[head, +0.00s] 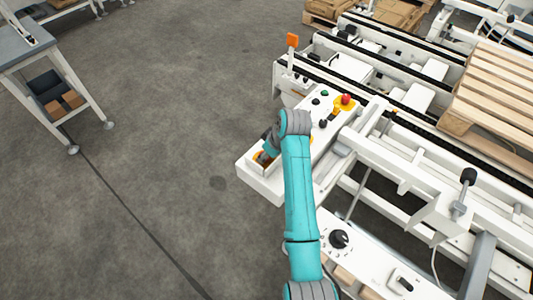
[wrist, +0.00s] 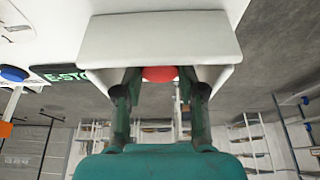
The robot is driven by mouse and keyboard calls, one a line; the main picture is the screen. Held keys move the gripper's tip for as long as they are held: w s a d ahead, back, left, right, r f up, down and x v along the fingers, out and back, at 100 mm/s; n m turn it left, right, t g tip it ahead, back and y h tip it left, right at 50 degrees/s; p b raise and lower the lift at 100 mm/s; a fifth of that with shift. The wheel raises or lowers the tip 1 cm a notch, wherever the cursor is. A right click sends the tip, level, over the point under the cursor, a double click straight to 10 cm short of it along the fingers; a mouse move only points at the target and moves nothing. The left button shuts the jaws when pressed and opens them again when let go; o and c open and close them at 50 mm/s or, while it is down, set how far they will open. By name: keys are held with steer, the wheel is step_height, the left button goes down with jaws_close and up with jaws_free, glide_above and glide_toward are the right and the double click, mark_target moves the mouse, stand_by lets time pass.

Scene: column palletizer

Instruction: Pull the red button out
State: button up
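A red button (wrist: 160,73) shows in the wrist view under a white hood (wrist: 160,38), between the two fingers of my gripper (wrist: 160,88). One finger stands at each side of it. The finger tips lie close to its edges, and I cannot tell whether they touch it. In the head view my gripper (head: 264,156) reaches into a white recess with yellow in it at the near left end of the control panel (head: 252,176); the hooded button is hidden there. Another red button (head: 346,99) sits on a yellow base farther along the panel.
Small black and green knobs sit on the panel beside my arm. White conveyor frames and a wooden pallet (head: 495,95) stand at right.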

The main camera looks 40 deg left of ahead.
jaws_close()
steer(key=shift+r, duration=0.7)
steer(key=o, duration=0.7)
jaws_free()
steer(key=v, duration=1.2)
